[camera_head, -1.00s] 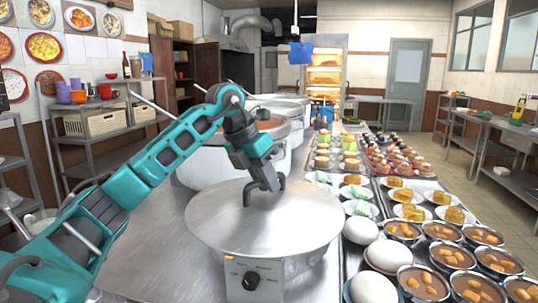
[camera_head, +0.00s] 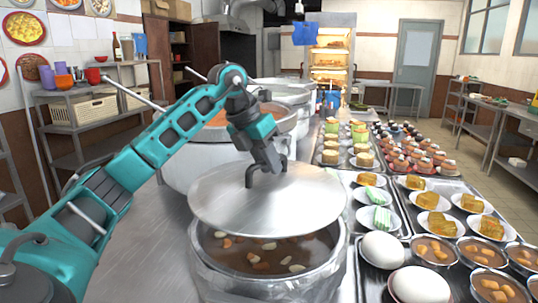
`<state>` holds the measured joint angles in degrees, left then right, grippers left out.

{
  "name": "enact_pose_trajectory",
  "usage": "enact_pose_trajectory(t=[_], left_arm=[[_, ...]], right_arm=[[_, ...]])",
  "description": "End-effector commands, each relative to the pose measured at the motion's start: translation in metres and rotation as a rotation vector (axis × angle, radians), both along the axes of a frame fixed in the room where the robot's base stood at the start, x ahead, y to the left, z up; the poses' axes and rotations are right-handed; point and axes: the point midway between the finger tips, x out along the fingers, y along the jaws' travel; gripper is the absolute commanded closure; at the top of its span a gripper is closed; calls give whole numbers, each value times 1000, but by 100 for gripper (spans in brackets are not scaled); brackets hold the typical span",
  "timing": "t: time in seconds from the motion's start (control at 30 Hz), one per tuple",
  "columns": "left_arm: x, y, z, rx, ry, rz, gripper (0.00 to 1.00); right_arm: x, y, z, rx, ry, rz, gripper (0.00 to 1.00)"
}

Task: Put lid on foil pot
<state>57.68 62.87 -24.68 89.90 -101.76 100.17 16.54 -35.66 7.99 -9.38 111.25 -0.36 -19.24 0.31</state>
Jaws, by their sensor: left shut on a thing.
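The round silver lid (camera_head: 310,210) is in the middle of the head view, held level by its dark bent handle (camera_head: 249,178). My left gripper (camera_head: 272,164) is shut on that handle from above. Just below the lid, at the bottom of the view, is the shiny metal pot (camera_head: 212,272), which I take for the foil pot. It holds brown stew (camera_head: 265,257) with pale and orange pieces. The lid hides the back of the pot's opening, while its front part shows. The lid looks apart from the front rim. My right gripper is not in view.
Large stockpots (camera_head: 205,155) stand behind the lid. A bare metal counter (camera_head: 140,260) lies to the left.

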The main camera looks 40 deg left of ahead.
Motion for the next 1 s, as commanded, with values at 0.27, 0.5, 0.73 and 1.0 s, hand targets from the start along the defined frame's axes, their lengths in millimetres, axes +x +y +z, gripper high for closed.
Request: enact_pose_trajectory(t=[0.27, 0.5, 0.73, 1.0], left_arm=[[0, 0, -9, -1, -3, -1, 100], [0, 0, -37, -1, -4, 0, 100], [0, 0, -57, 0, -3, 1, 100], [0, 0, -68, 0, -3, 1, 100]], right_arm=[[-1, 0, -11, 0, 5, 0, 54], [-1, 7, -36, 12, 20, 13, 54], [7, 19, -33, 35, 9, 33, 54], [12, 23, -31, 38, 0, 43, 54]])
